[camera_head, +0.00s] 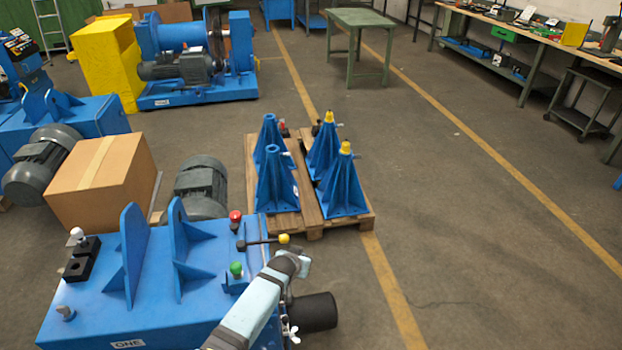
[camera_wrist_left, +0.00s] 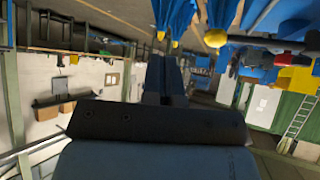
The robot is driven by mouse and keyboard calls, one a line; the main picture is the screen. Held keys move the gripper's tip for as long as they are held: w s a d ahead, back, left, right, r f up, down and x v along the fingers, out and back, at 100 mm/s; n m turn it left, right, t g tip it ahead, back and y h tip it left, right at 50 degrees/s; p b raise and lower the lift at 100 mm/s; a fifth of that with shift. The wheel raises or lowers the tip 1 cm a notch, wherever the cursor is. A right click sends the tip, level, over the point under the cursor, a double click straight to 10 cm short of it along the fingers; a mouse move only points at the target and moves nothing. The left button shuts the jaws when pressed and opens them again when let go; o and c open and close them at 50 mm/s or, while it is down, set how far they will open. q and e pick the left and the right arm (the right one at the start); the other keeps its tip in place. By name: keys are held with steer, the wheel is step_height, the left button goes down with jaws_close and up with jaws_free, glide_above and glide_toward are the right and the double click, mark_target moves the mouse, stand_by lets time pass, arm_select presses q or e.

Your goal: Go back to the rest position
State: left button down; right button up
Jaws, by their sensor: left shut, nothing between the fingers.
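My left arm (camera_head: 255,308) reaches in from the bottom of the head view, over the right end of the blue machine base (camera_head: 190,285). Its end is near a black lever with a yellow knob (camera_head: 284,239); the fingers cannot be made out there. In the left wrist view my left gripper (camera_wrist_left: 166,62) shows its two dark fingers together with nothing between them. That view is upside down, and a yellow knob (camera_wrist_left: 215,38) appears just right of the fingertips, apparently apart from them. My right gripper is in neither view.
A red knob (camera_head: 235,216) and green knob (camera_head: 236,269) stand on the base near my arm. A dark cylinder (camera_head: 314,312) sticks out beside it. Behind are a cardboard box (camera_head: 100,182) and blue stands on a pallet (camera_head: 312,232). The floor to the right is clear.

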arm_select(q)
steer(key=shift+s, duration=0.1)
steer(key=s+a+f+p, duration=0.1)
steer(key=s+a, duration=0.3)
steer(key=s, duration=0.6)
steer(key=s+a+p, duration=0.1)
steer(key=s+a, duration=0.2)
steer(key=s, duration=0.8)
steer(key=s+a+r+p, duration=0.1)
steer(key=s+r, duration=0.3)
steer(key=s, duration=0.4)
steer(key=s+a+r+t, duration=0.1)
steer(key=s+a+r, duration=0.3)
steer(key=s, duration=0.4)
steer(key=shift+s+r+t+p, duration=0.3)
steer(key=shift+s+r+p, duration=0.1)
steer(key=shift+r, duration=0.15)
